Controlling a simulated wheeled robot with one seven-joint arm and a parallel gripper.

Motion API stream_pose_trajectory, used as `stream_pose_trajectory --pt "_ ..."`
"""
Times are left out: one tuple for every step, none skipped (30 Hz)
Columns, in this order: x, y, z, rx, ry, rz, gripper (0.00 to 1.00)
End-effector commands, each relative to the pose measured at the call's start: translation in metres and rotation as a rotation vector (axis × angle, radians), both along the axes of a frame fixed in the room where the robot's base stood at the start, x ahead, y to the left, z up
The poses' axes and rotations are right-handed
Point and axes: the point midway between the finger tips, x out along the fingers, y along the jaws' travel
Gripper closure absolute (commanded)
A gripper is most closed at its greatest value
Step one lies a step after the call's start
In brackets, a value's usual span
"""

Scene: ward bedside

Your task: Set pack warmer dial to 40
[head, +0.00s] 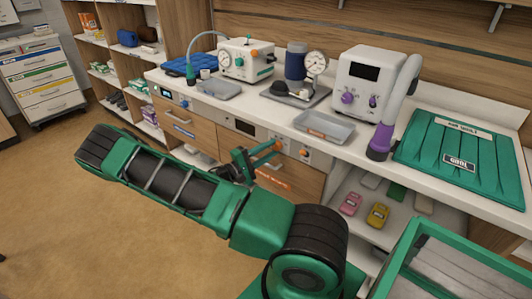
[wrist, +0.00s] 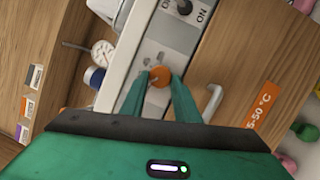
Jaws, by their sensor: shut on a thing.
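The orange dial (wrist: 160,75) sits on the light front panel of the cabinet in the wrist view. My gripper (wrist: 159,82) is shut on it, with one green finger on each side. In the head view my gripper (head: 274,153) reaches the counter front from the left and largely covers this dial. The dial's scale and number setting are too small or hidden to read. An orange label ending in "50 °C" (wrist: 262,104) is on the wooden drawer front beside the dial; the label also shows in the head view (head: 273,184).
A drawer handle (wrist: 213,102) stands close to my right finger. A panel marking reading "ON" (wrist: 201,15) is near a dark knob (wrist: 184,6). Above, the counter carries a grey tray (head: 324,127), a gauge (head: 316,64) and a white machine (head: 370,75). Open floor (head: 60,210) lies left.

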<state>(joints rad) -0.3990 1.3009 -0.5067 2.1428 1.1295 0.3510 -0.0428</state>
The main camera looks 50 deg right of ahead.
Motion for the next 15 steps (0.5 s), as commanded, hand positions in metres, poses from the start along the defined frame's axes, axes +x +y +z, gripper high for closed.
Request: stream_pose_trajectory --pt "-0.0015 -0.0019 0.0011 0.004 -0.042 -0.006 0.94" --pt "-0.0016 -0.0019 0.0015 0.006 -0.067 -0.005 0.94" --pt "-0.0015 -0.0019 0.002 0.008 -0.1 -0.005 0.94" --pt "-0.0015 -0.0019 0.0021 0.01 -0.126 -0.006 0.94" --pt "-0.0015 -0.0018 0.0023 0.012 -0.151 -0.007 0.94" --pt "-0.0016 -0.0018 0.0023 0.015 -0.182 -0.007 0.94" --pt "-0.0017 -0.0018 0.0025 0.017 -0.205 -0.007 0.94" --pt "-0.0017 -0.0017 0.0028 0.019 -0.229 -0.006 0.94" --pt "-0.0017 -0.0018 0.0031 0.021 -0.257 -0.007 0.94" --pt "-0.0018 -0.0018 0.0033 0.022 -0.277 -0.006 0.94" --pt "-0.0019 -0.0018 0.0034 0.024 -0.297 -0.007 0.94" --pt "-0.002 -0.0018 0.0038 0.025 -0.321 -0.007 0.94" --pt "-0.002 -0.0018 0.0039 0.027 -0.339 -0.007 0.94" --pt "-0.0021 -0.0018 0.0039 0.029 -0.354 -0.007 0.94" --pt "-0.0022 -0.0019 0.0039 0.03 -0.375 -0.008 0.94"
